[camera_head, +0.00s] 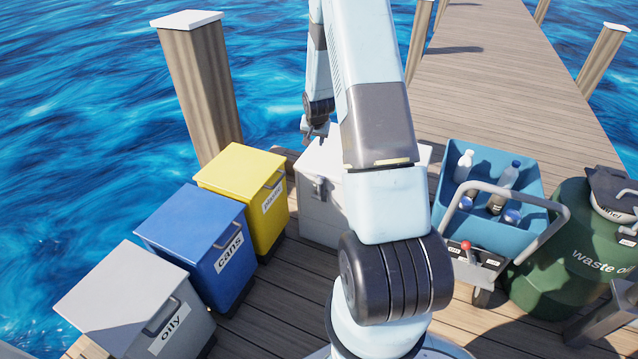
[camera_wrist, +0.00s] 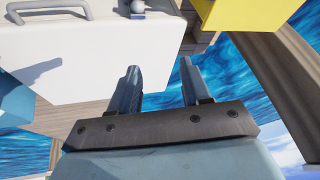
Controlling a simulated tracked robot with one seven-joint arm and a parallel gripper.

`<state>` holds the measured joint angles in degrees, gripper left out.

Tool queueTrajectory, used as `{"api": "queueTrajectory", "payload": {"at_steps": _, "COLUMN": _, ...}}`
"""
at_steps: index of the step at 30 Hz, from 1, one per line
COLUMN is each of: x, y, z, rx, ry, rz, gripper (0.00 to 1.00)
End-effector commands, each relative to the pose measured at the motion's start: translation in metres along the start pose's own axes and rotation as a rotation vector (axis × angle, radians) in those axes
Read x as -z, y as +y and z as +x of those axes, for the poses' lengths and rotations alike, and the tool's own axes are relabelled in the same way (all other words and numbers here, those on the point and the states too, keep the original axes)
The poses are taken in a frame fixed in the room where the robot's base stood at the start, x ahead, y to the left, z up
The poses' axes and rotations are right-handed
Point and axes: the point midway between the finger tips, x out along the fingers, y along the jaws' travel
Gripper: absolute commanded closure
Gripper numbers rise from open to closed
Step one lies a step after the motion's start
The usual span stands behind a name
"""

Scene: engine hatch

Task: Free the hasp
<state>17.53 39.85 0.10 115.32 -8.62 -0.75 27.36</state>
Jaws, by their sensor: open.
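A white box (camera_head: 318,222) stands on the dock behind my arm, and my arm hides much of its lid and right side. A small grey metal fitting, which looks like the hasp (camera_head: 320,187), is on its front near the lid edge. In the wrist view the white box (camera_wrist: 85,62) fills the upper left, with a grey bar handle (camera_wrist: 48,14) and a small grey metal fitting (camera_wrist: 138,9) cut by the top edge. My gripper (camera_head: 314,134) is above the far left part of the lid. In the wrist view my gripper (camera_wrist: 160,75) is open and empty, its fingers apart.
Yellow (camera_head: 243,180), blue (camera_head: 195,235) and grey (camera_head: 128,298) labelled bins stand left of the box. A blue cart (camera_head: 480,215) with bottles and a green waste oil drum (camera_head: 560,250) stand to the right. A wooden post (camera_head: 200,90) rises behind; water lies beyond the dock.

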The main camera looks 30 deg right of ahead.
Motion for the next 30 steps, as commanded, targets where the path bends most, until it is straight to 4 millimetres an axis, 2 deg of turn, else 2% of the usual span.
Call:
{"api": "queueTrajectory", "payload": {"at_steps": 1, "x": -0.007, "y": 0.009, "z": 0.023, "rx": -0.004, "ry": -0.009, "rz": 0.016, "gripper": 0.53}}
{"api": "queueTrajectory", "payload": {"at_steps": 3, "x": -0.013, "y": 0.017, "z": 0.049, "rx": -0.003, "ry": -0.01, "rz": 0.04, "gripper": 0.53}}
{"api": "queueTrajectory", "payload": {"at_steps": 9, "x": -0.032, "y": 0.039, "z": 0.108, "rx": -0.001, "ry": -0.014, "rz": 0.093, "gripper": 0.53}}
{"api": "queueTrajectory", "payload": {"at_steps": 13, "x": -0.041, "y": 0.047, "z": 0.129, "rx": 0.002, "ry": -0.014, "rz": 0.113, "gripper": 0.53}}
{"api": "queueTrajectory", "payload": {"at_steps": 23, "x": -0.046, "y": 0.05, "z": 0.155, "rx": 0.004, "ry": -0.014, "rz": 0.12, "gripper": 0.53}}
{"api": "queueTrajectory", "payload": {"at_steps": 30, "x": -0.046, "y": 0.05, "z": 0.191, "rx": 0.003, "ry": -0.014, "rz": 0.121, "gripper": 0.53}}
